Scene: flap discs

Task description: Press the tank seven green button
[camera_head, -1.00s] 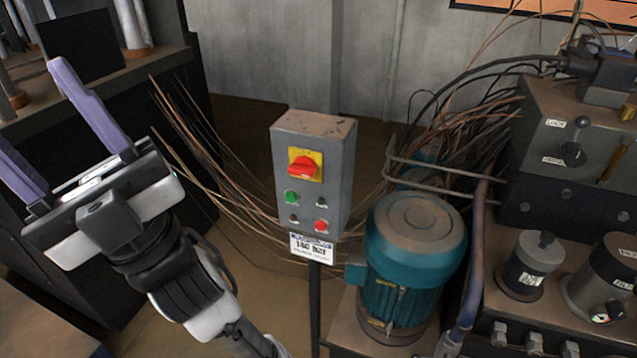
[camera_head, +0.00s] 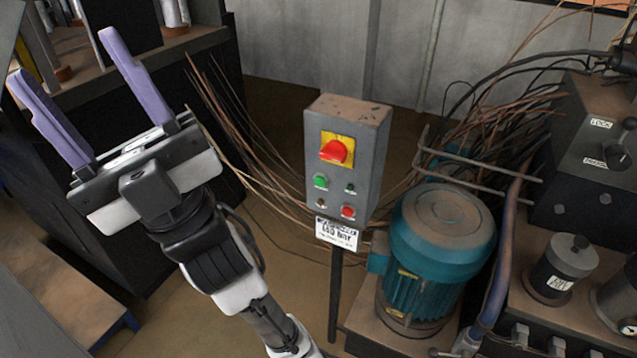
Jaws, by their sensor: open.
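A grey control box (camera_head: 375,152) stands on a thin post in the middle of the view. On its front are a red rotary switch on a yellow plate (camera_head: 337,149), a green button (camera_head: 320,181) at lower left, a red button (camera_head: 348,211) at lower right and two small dark knobs. A white label (camera_head: 337,233) hangs under the box; I read "bar" on it, but no tank number is clear. My gripper (camera_head: 62,62) is at the left, its two purple fingers wide apart and empty, pointing up and left. It is well apart from the box.
A teal motor (camera_head: 440,240) stands right of the box. Dark machinery (camera_head: 590,190) with knobs and a bent metal rail fill the right side. Loose brown wires (camera_head: 265,150) run behind the box. A dark cabinet (camera_head: 200,80) stands behind my gripper. Brown floor shows between.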

